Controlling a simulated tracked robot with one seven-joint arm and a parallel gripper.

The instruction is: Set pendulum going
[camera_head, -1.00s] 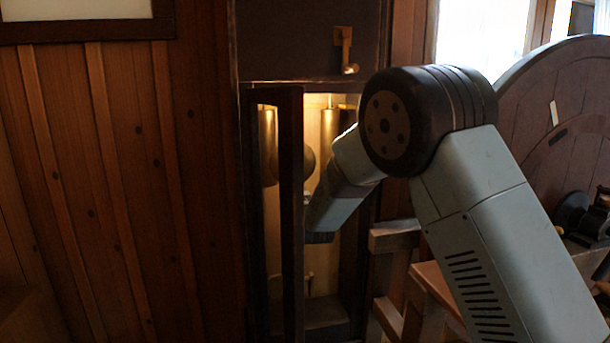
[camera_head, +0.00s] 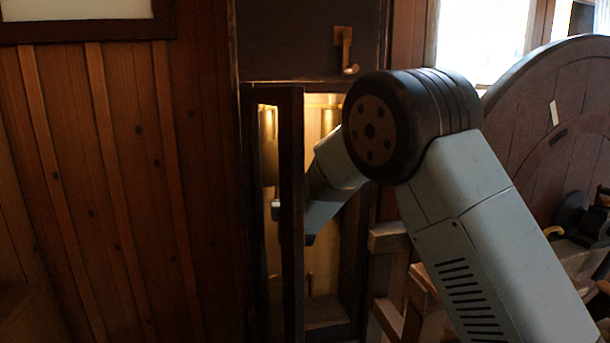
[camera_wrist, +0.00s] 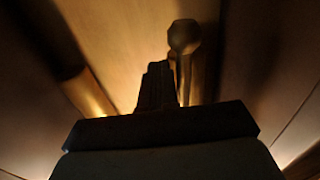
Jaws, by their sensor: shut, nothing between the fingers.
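The tall dark clock case (camera_head: 364,240) stands with its narrow framed door (camera_head: 291,210) open and its inside lit. My arm reaches into the case from the right. My gripper (camera_head: 276,210) shows only as a small pale tip behind the door frame. In the wrist view my gripper (camera_wrist: 158,72) is shut and empty, its fingers together. A rounded, knob-ended piece (camera_wrist: 185,37) is just right of the fingertips; I cannot tell whether it is the pendulum or whether they touch. In the head view the pendulum's round bob is hidden behind the door frame and my arm.
A brass cylinder (camera_head: 330,113) hangs inside the case, and another (camera_head: 268,145) shows through the door. A metal hook (camera_head: 345,50) is above the opening. A wooden stand (camera_head: 390,240) is close on the right; a plank wall (camera_head: 110,190) fills the left.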

